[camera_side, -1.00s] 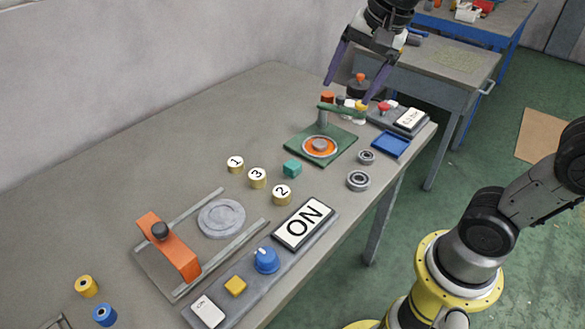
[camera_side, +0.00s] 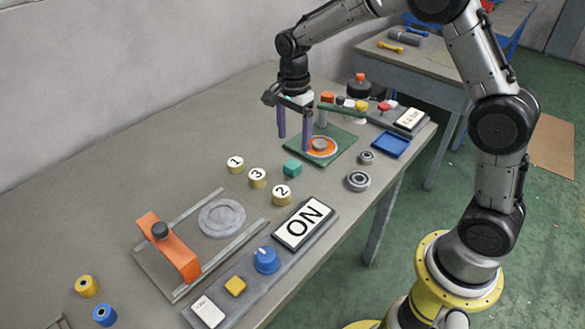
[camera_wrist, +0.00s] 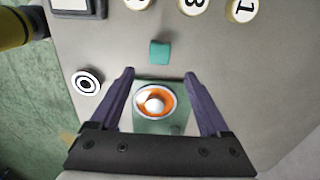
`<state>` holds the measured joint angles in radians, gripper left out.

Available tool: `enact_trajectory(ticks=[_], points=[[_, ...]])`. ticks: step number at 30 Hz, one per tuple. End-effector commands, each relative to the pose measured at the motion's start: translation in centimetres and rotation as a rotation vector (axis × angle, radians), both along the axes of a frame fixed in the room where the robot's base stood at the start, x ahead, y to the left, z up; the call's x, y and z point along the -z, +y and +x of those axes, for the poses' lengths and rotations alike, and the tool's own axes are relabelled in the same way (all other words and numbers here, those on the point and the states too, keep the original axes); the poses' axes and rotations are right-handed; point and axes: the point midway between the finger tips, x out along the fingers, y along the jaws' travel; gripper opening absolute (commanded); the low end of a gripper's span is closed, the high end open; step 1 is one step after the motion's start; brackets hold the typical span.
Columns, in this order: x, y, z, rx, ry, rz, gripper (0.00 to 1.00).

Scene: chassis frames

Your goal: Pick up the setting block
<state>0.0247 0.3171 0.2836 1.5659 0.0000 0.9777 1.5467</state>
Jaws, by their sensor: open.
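The setting block appears to be the small teal block (camera_side: 293,168), lying on the grey bench just in front of the green plate. It also shows in the wrist view (camera_wrist: 160,51), just past the fingertips and roughly centred between them. My gripper (camera_side: 295,143) is open and empty, with its two purple fingers pointing down near the green plate's left side. In the wrist view my gripper (camera_wrist: 159,75) has its fingers spread on either side of the plate, with the block beyond. I cannot tell the exact height of the fingertips above the bench.
The green plate (camera_side: 337,135) carries an orange ring and a post with an arm. Numbered brass cylinders (camera_side: 257,177) stand left of and in front of the block. The ON panel (camera_side: 303,222) is nearer the front edge.

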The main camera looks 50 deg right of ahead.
Motion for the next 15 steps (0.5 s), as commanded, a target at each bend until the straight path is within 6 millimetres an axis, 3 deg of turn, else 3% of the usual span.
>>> enact_trajectory(ticks=[3,11,15], points=[[1.8,0.0,0.0,-0.001,0.000,0.000,0.80],[3.6,0.2,-0.1,-0.001,0.000,0.000,0.80],[5.6,0.5,-0.2,-0.002,0.002,0.000,0.80]])
